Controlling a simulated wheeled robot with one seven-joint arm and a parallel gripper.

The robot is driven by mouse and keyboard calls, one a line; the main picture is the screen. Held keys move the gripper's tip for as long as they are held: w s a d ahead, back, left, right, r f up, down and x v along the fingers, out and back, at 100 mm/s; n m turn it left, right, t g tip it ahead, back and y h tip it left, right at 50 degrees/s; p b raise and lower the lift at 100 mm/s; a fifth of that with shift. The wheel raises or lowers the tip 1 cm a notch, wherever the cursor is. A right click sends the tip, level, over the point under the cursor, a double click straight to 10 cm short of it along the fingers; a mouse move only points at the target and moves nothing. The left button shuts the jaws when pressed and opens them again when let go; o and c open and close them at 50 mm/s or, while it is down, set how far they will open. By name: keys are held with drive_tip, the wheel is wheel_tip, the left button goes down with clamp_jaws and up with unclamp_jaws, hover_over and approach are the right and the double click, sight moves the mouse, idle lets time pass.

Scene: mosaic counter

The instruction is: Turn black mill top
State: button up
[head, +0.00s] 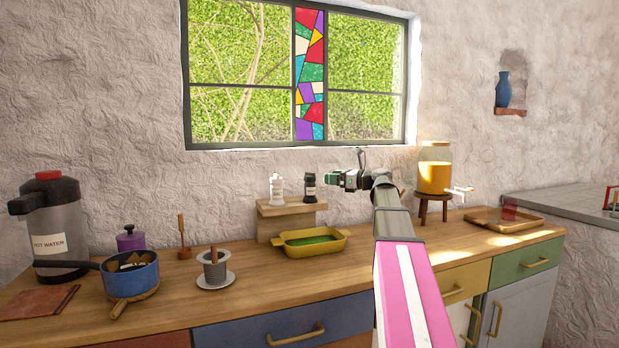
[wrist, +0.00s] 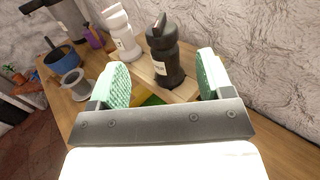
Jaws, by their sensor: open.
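The black mill (head: 310,188) stands upright on a small wooden riser (head: 291,209) at the back of the counter, just right of a white mill (head: 276,189). My gripper (head: 328,180) is right of the black mill at about the height of its upper part. In the wrist view my gripper (wrist: 158,82) is open, with green pads on both fingers. The black mill (wrist: 165,55) shows beyond and between the fingertips, with its pale label and knobbed top visible. The white mill (wrist: 122,32) is to its left. The fingers appear apart from the black mill.
A yellow dish (head: 313,241) with green inside sits in front of the riser. A drink dispenser (head: 434,178) on a wooden stand is right of my arm.

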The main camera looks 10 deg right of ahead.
sight(315, 176)
drive_tip(key=x, duration=0.9)
drive_tip(key=shift+w+a, duration=0.25)
drive_tip(key=shift+a, duration=0.05)
drive_tip(key=c, duration=0.9)
